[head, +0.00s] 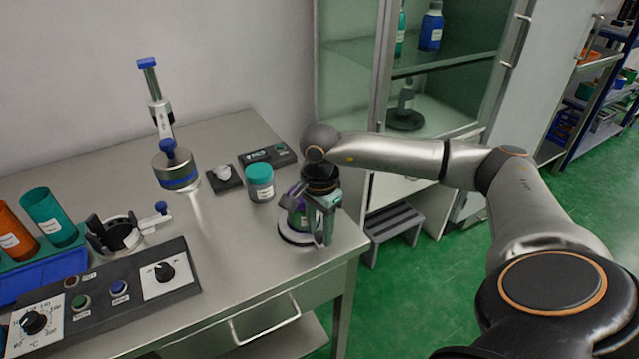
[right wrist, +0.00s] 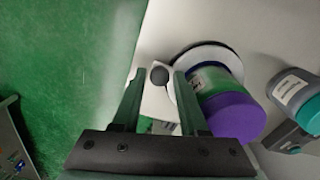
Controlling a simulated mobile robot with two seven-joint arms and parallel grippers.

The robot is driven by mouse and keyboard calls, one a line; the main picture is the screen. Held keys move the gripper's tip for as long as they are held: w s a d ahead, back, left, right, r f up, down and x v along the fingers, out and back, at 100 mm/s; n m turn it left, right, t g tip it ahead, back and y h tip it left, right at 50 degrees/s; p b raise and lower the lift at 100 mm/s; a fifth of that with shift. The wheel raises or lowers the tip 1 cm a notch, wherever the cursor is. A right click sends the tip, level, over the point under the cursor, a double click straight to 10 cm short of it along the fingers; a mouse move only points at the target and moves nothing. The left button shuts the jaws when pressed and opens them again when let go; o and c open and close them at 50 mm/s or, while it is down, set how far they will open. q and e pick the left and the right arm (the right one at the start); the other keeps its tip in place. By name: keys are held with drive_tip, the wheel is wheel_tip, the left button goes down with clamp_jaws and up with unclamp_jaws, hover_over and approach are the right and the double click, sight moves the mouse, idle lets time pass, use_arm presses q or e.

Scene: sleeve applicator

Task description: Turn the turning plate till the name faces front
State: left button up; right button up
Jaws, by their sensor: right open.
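The turning plate (head: 287,238) is a white disc with a dark rim near the right edge of the bench; it also shows in the right wrist view (right wrist: 232,61). A jar with a purple lid (right wrist: 236,117) and green body stands on it, partly hidden by my gripper in the head view. I cannot read a name on it. A dark round knob (right wrist: 159,76) on a pale piece shows beside the plate in the right wrist view. My right gripper (head: 322,222) is open and points down at the plate's right side; the knob appears between its fingertips. My left gripper is out of view.
A teal-lidded jar (head: 260,183) stands left of the plate, with a small dark device (head: 268,155) behind it. A blue-topped press (head: 175,168) stands further left. A control panel (head: 110,295) lies in front. A glass cabinet (head: 345,60) stands behind.

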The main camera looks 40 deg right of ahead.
wheel_tip(320, 180, up, 13)
drive_tip(key=shift+f, duration=0.2)
idle(0.6)
